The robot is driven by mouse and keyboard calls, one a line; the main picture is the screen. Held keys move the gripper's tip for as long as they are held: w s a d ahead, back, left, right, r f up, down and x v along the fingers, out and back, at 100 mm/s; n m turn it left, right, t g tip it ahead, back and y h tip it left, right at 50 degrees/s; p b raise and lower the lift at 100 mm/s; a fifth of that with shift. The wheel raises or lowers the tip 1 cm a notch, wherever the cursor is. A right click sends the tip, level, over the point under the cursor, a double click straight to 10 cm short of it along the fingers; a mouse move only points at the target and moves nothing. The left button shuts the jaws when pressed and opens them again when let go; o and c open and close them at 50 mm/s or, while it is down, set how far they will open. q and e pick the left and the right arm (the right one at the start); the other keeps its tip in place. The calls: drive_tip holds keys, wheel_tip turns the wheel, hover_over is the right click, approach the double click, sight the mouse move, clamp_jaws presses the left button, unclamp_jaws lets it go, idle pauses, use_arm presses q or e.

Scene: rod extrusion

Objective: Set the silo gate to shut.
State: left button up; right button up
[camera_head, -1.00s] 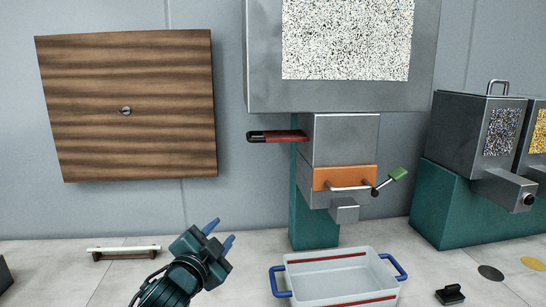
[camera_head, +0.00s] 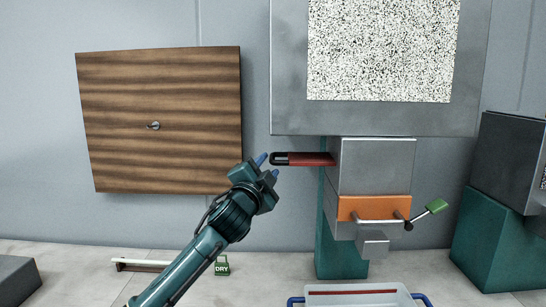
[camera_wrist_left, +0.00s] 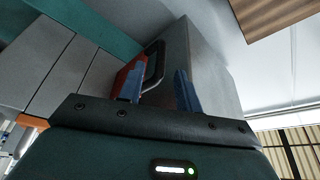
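The silo gate is a red slide plate (camera_head: 312,159) with a black loop handle (camera_head: 280,158). It sticks out to the left from the grey block under the silo (camera_head: 290,80). My left gripper (camera_head: 268,167) is at the outer end of the handle, with its blue fingers apart. In the left wrist view the fingers (camera_wrist_left: 158,88) are open and empty, and the black handle (camera_wrist_left: 153,65) shows ahead between them. The red plate (camera_wrist_left: 127,74) is partly covered by one finger. I cannot tell whether a finger touches the handle. My right gripper is not in view.
An orange-fronted block (camera_head: 373,208) with a bar and a green-tipped lever (camera_head: 435,206) sits below the gate. A clear bin (camera_head: 352,299) with blue handles stands beneath. A wooden panel (camera_head: 160,90) hangs at left. A green DRY tag (camera_head: 222,266) is low behind my arm.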

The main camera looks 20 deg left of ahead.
sight(273, 157)
use_arm(q)
drive_tip(key=shift+p+x, duration=0.3)
drive_tip(key=shift+x, duration=2)
clamp_jaws()
